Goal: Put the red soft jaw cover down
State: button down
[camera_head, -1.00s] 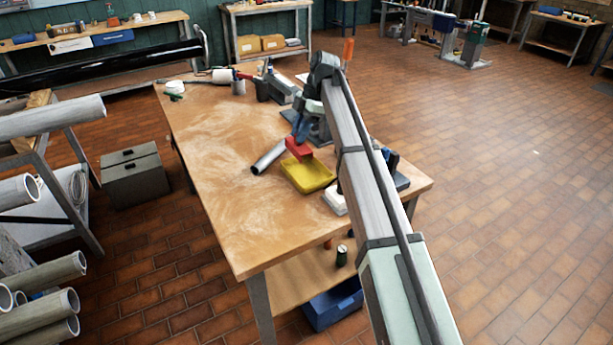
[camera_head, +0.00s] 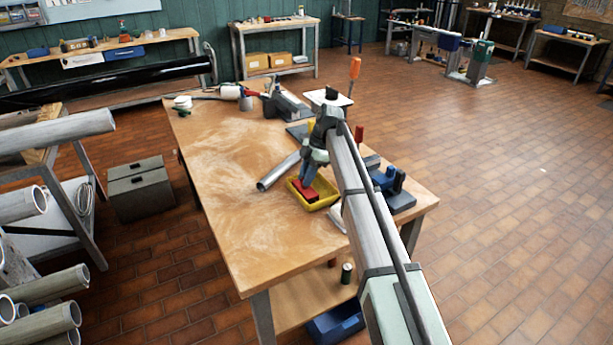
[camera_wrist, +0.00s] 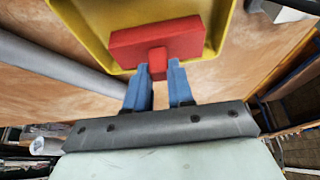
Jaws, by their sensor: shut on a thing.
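The red soft jaw cover (camera_head: 306,193) is at the yellow tray (camera_head: 327,203) on the wooden bench. In the wrist view the red cover (camera_wrist: 160,45) shows a wide block with a narrow tab, over the yellow tray (camera_wrist: 84,24). My gripper (camera_wrist: 158,68) has its blue fingers on either side of the tab, shut on it. In the head view my gripper (camera_head: 307,180) points down into the tray. I cannot tell whether the cover touches the tray floor.
A grey tube (camera_head: 278,171) lies on the bench just left of the tray. Blue and dark fixtures (camera_head: 391,185) stand at the bench's right side. A vise (camera_head: 280,98) sits at the back. The bench's left and front areas are clear.

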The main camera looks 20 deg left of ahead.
jog(key=shift+f, duration=0.1)
jog(key=c, duration=1)
grip_release()
jog(key=v, duration=1.2)
